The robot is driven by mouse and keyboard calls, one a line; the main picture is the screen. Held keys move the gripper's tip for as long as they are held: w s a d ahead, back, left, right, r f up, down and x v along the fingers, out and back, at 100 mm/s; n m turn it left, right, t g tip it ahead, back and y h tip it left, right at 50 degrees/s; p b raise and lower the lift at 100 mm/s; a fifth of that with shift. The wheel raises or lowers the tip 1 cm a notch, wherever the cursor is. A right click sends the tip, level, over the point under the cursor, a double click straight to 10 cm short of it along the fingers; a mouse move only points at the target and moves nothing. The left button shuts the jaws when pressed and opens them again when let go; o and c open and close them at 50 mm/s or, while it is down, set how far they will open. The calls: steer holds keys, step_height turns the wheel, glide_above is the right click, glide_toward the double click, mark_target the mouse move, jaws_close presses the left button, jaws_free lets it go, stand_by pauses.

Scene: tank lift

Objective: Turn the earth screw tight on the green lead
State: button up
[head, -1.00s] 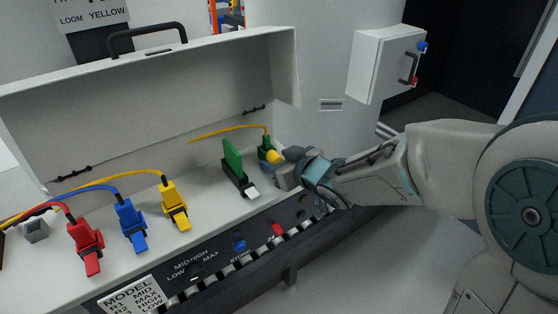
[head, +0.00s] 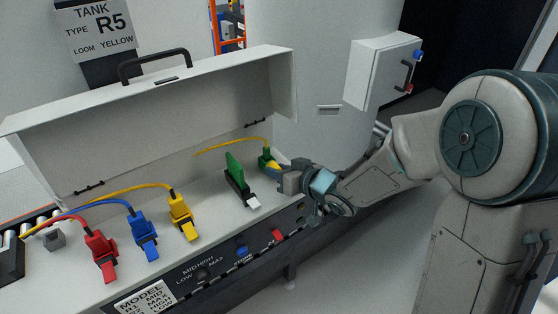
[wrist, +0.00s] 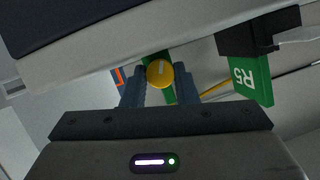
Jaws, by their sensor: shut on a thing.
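The earth screw is a round yellow knob (wrist: 159,73) with a pale line across its face, which stands nearly upright in the wrist view. It also shows in the head view (head: 271,166), partly hidden by my gripper. Behind it is a green terminal (head: 264,154) with a yellow lead (head: 232,145) running left; its green body also shows in the wrist view (wrist: 170,96). My gripper (wrist: 159,80) has one finger on each side of the knob and is shut on it. In the head view my gripper (head: 278,174) reaches the terminal from the right.
A green card marked R5 (wrist: 252,80) stands in a black holder left of the terminal in the head view (head: 235,168). Red (head: 101,250), blue (head: 143,230) and yellow (head: 181,210) plugs stand further left. The open lid (head: 160,115) rises behind. Switches line the front panel.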

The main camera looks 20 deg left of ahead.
stand_by(0.3)
steer(key=o, duration=1)
steer(key=shift+d+m, duration=0.1)
steer(key=shift+m, duration=0.2)
steer(key=shift+f, duration=0.15)
